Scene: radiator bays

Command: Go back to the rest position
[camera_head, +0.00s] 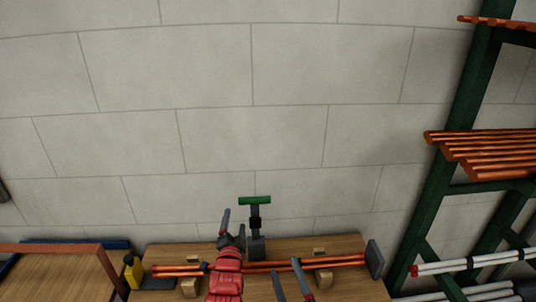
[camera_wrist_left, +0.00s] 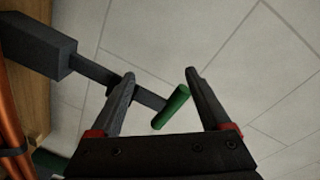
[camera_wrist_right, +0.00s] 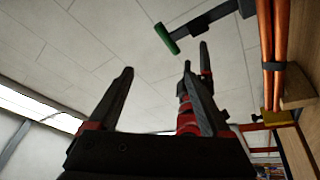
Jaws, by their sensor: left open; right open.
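My left gripper (camera_head: 234,227) is open and empty over the workbench, left of a dark upright lever (camera_head: 255,220) with a green bar handle (camera_head: 254,200). In the left wrist view the green handle (camera_wrist_left: 172,107) shows in the gap between the open fingers (camera_wrist_left: 160,76); I cannot tell whether they touch it. My right gripper (camera_head: 287,272) is open and empty at the front of the bench, right of the left one. In the right wrist view its fingers (camera_wrist_right: 157,70) are apart with nothing between them, and the green handle (camera_wrist_right: 166,38) is beyond them.
Copper pipes (camera_head: 333,261) lie across wooden blocks (camera_head: 323,278) on the wooden bench (camera_head: 350,243). A green rack (camera_head: 444,178) with pipes is at right. The wall behind is bare.

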